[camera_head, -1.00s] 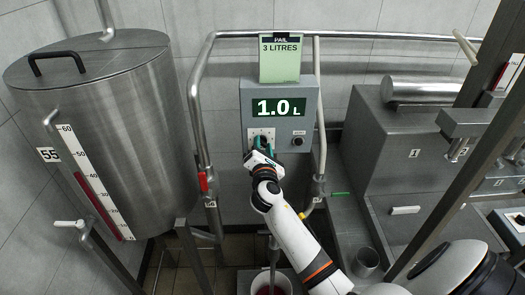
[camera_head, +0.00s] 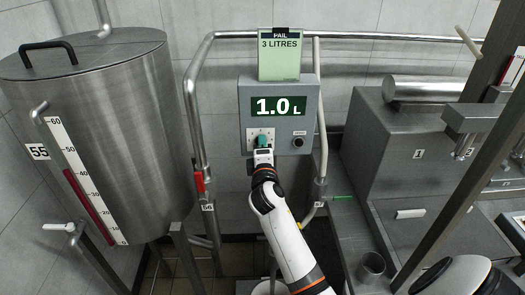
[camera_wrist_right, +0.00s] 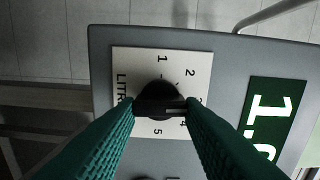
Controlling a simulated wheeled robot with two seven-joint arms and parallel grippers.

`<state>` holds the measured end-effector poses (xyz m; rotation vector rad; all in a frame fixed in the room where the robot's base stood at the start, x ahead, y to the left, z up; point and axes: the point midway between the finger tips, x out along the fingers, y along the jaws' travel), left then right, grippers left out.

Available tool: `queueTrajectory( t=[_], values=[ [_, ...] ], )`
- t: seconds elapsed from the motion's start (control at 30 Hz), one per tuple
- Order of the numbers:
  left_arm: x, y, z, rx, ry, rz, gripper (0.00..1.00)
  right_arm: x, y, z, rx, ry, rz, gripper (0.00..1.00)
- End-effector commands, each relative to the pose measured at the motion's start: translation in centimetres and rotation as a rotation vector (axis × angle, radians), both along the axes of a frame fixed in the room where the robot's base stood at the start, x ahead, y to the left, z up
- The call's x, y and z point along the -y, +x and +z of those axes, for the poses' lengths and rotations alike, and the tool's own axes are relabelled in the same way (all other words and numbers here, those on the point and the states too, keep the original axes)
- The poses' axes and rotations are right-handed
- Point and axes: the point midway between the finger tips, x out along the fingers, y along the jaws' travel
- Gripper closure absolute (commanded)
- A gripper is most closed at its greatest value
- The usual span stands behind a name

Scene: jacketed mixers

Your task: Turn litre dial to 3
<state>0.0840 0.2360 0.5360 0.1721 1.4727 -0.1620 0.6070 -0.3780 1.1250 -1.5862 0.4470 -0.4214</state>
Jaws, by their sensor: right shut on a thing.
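The litre dial is a black knob (camera_wrist_right: 160,92) on a white plate (camera_wrist_right: 125,65) numbered 1 to 5, seen rotated in the right wrist view. It sits on a grey control box (camera_head: 308,88). The green display (camera_head: 278,106) above it reads 1.0 L. My right gripper (camera_head: 262,141) has its teal fingers on either side of the knob, shut on it; the fingertips also show in the wrist view (camera_wrist_right: 160,104). The fingers hide part of the knob and the plate near 3, so its pointer is unclear. My left gripper is not in view.
A green card (camera_head: 279,58) above the box reads PAIL 3 LITRES. A dark round button (camera_head: 298,142) sits right of the dial. Steel pipes (camera_head: 193,110) frame the box. A large steel tank (camera_head: 100,120) stands left; grey machinery (camera_head: 400,150) stands right.

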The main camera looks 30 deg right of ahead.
Motion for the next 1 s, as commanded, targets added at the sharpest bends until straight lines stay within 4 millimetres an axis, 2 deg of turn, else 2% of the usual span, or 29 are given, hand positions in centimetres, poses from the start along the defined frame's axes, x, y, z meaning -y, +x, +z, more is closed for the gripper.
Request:
queueTrajectory(
  t=[0.67, 0.7, 0.8, 1.0],
  values=[
    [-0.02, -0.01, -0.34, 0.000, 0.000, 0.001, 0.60, -0.01, -0.03, -0.18, 0.028, 0.054, 0.000, 0.88],
    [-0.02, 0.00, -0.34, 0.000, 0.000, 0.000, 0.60, -0.01, -0.03, -0.18, 0.028, 0.054, 0.000, 0.61],
    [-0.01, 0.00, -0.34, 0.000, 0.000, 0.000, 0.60, -0.02, -0.03, -0.16, 0.029, 0.054, 0.000, 0.44],
    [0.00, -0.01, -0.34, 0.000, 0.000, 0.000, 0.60, -0.01, -0.01, -0.09, 0.030, 0.052, 0.000, 0.44]
  ],
)
